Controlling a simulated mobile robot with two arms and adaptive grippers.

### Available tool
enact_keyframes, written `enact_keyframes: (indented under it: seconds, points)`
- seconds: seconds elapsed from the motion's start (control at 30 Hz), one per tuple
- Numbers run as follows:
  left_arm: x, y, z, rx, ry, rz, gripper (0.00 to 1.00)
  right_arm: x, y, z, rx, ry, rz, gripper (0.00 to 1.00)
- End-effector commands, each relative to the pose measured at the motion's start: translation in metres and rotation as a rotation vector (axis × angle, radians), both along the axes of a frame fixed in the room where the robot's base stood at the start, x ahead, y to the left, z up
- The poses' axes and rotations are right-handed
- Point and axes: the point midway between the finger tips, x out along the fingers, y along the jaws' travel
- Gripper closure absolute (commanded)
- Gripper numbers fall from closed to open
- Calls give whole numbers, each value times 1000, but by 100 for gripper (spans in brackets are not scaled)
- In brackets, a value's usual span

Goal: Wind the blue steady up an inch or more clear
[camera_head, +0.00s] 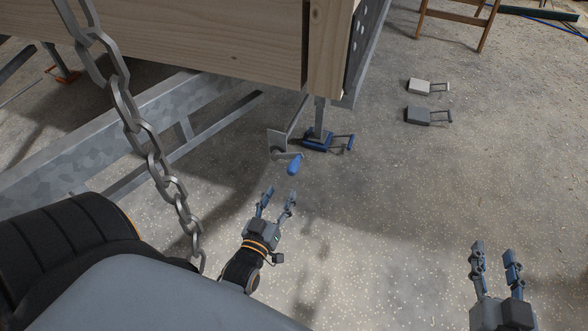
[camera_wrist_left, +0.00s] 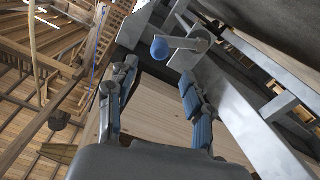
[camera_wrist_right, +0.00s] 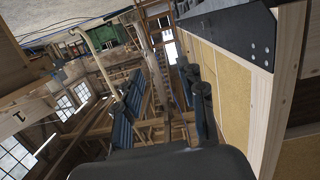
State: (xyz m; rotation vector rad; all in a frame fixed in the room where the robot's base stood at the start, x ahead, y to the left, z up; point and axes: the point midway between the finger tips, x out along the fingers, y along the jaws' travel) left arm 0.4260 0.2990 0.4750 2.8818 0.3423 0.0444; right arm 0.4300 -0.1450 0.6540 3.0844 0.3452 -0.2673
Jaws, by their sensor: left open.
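The steady's grey leg (camera_head: 319,112) comes down from the hut's corner onto a blue foot or pad (camera_head: 316,140) with a looped handle on the floor. I cannot tell whether there is a gap underneath. Its crank ends in a blue knob (camera_head: 294,166), which also shows in the left wrist view (camera_wrist_left: 160,49) just beyond the fingertips. My left gripper (camera_head: 279,199) is open and empty, pointing at the knob and apart from it. My right gripper (camera_head: 496,254) has its fingers apart, empty, over bare floor at the lower right.
A chain (camera_head: 146,138) hangs at the left in front of the galvanised frame (camera_head: 95,125). The hut's timber corner (camera_head: 325,50) overhangs the steady. Two grey blocks with handles, one light (camera_head: 418,86) and one darker (camera_head: 416,115), lie on the floor to the right. The middle floor is clear.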

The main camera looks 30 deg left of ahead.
Motion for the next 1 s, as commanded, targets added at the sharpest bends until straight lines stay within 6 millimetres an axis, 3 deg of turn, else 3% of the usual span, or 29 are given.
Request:
enact_keyframes:
  seconds: [0.23, 0.5, 0.73, 1.0]
  points:
    - [45, 11, -2, 3, -3, 0, 49, 6, 9, 43, 64, -246, 16, 60]
    - [84, 20, -2, 2, 0, -1, 49, -1, 13, 88, 129, -493, 30, 60]
    - [100, 24, -1, 2, 1, 0, 49, -9, 14, 109, 163, -613, 37, 60]
    - [103, 25, -1, 1, 2, 0, 49, -12, 14, 114, 170, -639, 38, 60]
